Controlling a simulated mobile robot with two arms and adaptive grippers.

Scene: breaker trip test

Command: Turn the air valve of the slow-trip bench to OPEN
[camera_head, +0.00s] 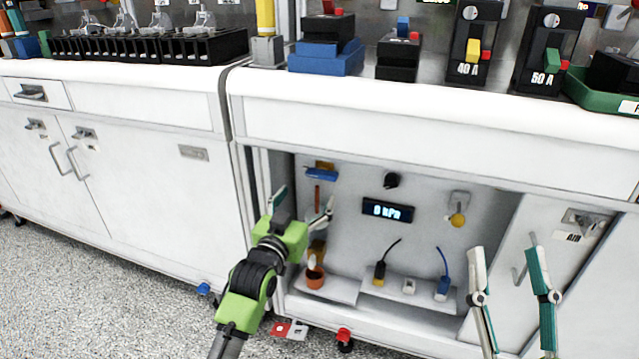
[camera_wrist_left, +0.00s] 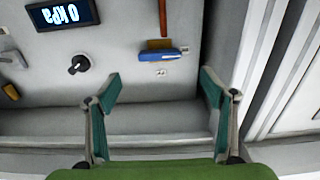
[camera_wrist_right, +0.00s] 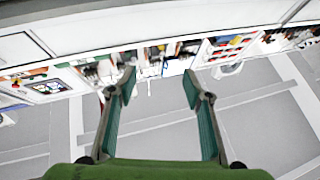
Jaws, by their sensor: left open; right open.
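An open compartment under the bench holds a dark display reading 0 kPa (camera_head: 387,210). A small black knob (camera_head: 391,180) sits on the back wall above it; it also shows in the left wrist view (camera_wrist_left: 78,64). I cannot tell for certain that this knob is the air valve, and no OPEN mark is readable. My left gripper (camera_head: 302,204) is open and empty at the compartment's left side, left of the knob; its fingers show apart in the left wrist view (camera_wrist_left: 158,84). My right gripper (camera_head: 503,250) is open and empty in front of the compartment's right side.
A door labelled AIR (camera_head: 573,237) is at right. The back wall carries a yellow-ended fitting (camera_head: 457,217) and a blue holder (camera_head: 322,174). Plugs with cords (camera_head: 380,276) and an orange pot (camera_head: 315,279) stand low inside. The white worktop edge (camera_head: 400,118) overhangs the compartment.

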